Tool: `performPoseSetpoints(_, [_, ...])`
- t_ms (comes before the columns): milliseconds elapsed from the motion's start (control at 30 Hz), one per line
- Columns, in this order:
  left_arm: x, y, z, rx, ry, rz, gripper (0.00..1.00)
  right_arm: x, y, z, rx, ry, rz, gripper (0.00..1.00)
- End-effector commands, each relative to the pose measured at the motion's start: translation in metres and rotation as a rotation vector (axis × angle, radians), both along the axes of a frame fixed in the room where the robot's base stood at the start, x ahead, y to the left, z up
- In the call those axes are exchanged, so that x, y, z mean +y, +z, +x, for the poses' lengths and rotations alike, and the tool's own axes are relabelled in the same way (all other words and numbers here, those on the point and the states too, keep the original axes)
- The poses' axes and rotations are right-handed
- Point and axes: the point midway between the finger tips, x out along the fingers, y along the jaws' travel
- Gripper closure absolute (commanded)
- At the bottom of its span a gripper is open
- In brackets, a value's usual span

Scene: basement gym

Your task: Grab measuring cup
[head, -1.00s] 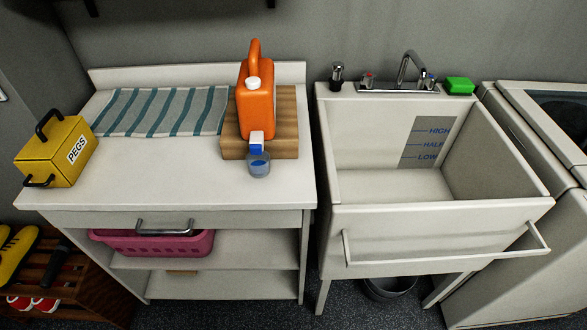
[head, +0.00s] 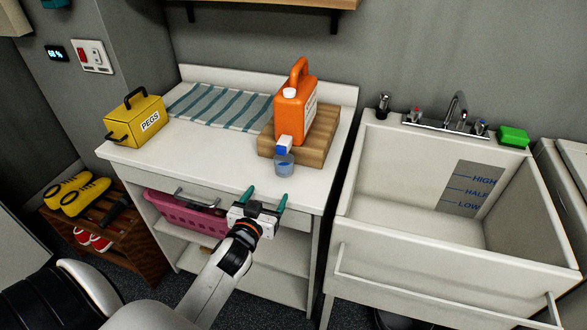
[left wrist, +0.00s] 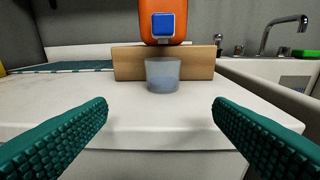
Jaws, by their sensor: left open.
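The measuring cup (head: 284,164) is a small clear bluish cup standing on the white counter, in front of a wooden block and below the blue-and-white spout of an orange jug (head: 296,112). In the left wrist view the cup (left wrist: 163,75) stands ahead, centred between my fingers and beyond their tips. My left gripper (head: 265,198) is open and empty at the counter's front edge, short of the cup. Its two teal fingers (left wrist: 160,112) are spread wide in the left wrist view. My right gripper is not in view.
The wooden block (head: 317,147) under the jug stands right behind the cup. A striped towel (head: 222,105) and a yellow pegs box (head: 135,121) lie to the left. The sink (head: 400,165) is to the right. The counter (head: 215,153) in front is clear.

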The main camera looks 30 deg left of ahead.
Motion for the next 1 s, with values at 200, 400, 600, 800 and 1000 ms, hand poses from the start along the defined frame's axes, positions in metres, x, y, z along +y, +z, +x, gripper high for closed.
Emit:
performPoseSetpoints(200, [0.006,0.011,0.01,-0.081,-0.022,0.008,0.24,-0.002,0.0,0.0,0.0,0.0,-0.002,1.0])
performPoseSetpoints(400, [0.012,0.014,0.034,-0.095,-0.027,0.009,0.24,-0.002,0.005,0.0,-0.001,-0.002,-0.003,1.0])
performPoseSetpoints(600, [0.019,0.012,0.067,-0.095,-0.026,0.008,0.24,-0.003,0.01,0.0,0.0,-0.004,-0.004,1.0])
performPoseSetpoints(800, [0.022,0.01,0.081,-0.092,-0.027,0.008,0.24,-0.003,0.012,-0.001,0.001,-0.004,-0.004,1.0])
performPoseSetpoints(1000, [0.021,0.015,0.109,-0.094,-0.026,0.008,0.24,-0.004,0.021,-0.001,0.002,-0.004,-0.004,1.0])
